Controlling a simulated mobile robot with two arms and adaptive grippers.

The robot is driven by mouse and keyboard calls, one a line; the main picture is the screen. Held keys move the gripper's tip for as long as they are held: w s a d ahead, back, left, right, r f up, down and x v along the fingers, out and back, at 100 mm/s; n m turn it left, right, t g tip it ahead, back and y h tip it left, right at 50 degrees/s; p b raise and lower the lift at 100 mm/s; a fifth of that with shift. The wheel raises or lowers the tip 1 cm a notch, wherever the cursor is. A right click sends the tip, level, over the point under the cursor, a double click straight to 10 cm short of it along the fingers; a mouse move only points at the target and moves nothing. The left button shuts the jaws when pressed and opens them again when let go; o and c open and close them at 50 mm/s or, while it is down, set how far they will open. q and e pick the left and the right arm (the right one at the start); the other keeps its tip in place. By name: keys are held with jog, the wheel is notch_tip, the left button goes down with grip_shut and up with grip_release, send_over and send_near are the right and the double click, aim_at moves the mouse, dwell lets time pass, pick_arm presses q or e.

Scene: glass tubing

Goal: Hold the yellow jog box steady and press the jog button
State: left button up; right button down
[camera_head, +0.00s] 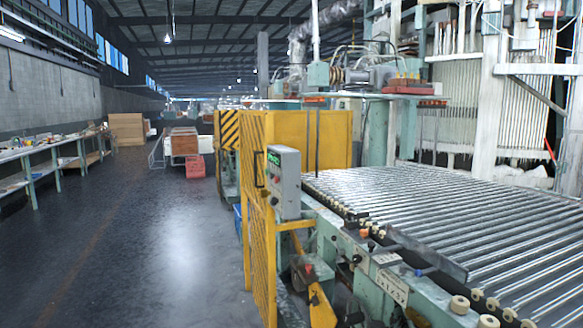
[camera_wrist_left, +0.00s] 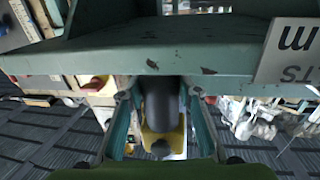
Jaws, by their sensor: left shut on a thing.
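In the left wrist view, a yellow box (camera_wrist_left: 163,141), which I take for the jog box, is between the two fingers of my left gripper (camera_wrist_left: 159,96). A thick dark rounded part (camera_wrist_left: 159,101) covers its upper middle. The fingers are shut on the box from both sides. No jog button can be made out; the box's face is mostly hidden. Neither gripper shows clearly in the head view, and my right gripper is in neither view.
A green beam with worn paint (camera_wrist_left: 140,52) crosses close above the gripper. A white lettered plate (camera_wrist_left: 290,52) is at its right. The head view shows a roller conveyor (camera_head: 460,215), a grey control box (camera_head: 284,182) and a yellow mesh guard (camera_head: 257,225). The floor at left is open.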

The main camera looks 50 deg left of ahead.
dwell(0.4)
pick_arm(q)
jog(key=o, duration=1.4)
jog(key=shift+o, duration=0.2)
jog(key=v, duration=1.2)
